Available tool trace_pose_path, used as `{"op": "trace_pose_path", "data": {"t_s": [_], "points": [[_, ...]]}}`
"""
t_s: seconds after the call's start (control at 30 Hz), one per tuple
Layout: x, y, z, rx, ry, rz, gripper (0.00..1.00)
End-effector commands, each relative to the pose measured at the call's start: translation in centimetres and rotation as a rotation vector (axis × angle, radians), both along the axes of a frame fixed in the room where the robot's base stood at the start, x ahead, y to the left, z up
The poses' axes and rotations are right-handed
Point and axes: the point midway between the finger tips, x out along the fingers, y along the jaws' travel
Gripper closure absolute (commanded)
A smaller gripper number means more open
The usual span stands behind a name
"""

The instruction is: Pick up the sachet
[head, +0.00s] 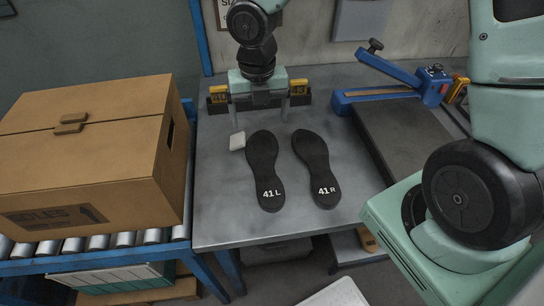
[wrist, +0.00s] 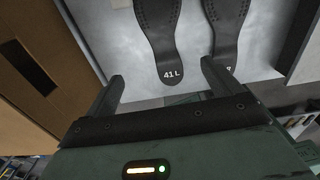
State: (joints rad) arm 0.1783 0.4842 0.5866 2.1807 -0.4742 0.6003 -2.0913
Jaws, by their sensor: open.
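A small white sachet (head: 237,141) lies on the grey metal table (head: 226,215), just left of the toe end of the black sole marked 41 L (head: 267,170). My gripper (head: 259,114) is above the back of the table with its fingers apart and nothing between them. The sachet is close to its left finger in the head view; the height between them is hard to judge. In the wrist view my gripper (wrist: 162,74) is open over the heel end of the 41 L sole (wrist: 165,45).
A second black sole, 41 R (head: 316,165), lies to the right. A cardboard box (head: 85,150) stands on rollers at the left. A blue-handled tool (head: 390,75) and a dark slab (head: 408,140) are at the right. Yellow-and-black blocks (head: 218,95) stand behind my gripper.

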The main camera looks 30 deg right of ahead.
Motion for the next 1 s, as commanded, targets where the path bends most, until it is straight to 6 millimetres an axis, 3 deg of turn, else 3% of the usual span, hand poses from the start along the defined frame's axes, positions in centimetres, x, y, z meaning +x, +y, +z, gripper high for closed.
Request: {"op": "trace_pose_path", "data": {"t_s": [0.5, 0.83, 1.0], "points": [[-0.2, 0.0, -10.0, -0.002, 0.005, 0.003, 0.09], [-0.2, 0.0, -12.7, -0.001, 0.003, 0.003, 0.09], [-0.5, -0.3, -15.2, -0.003, 0.005, 0.003, 0.09]]}}
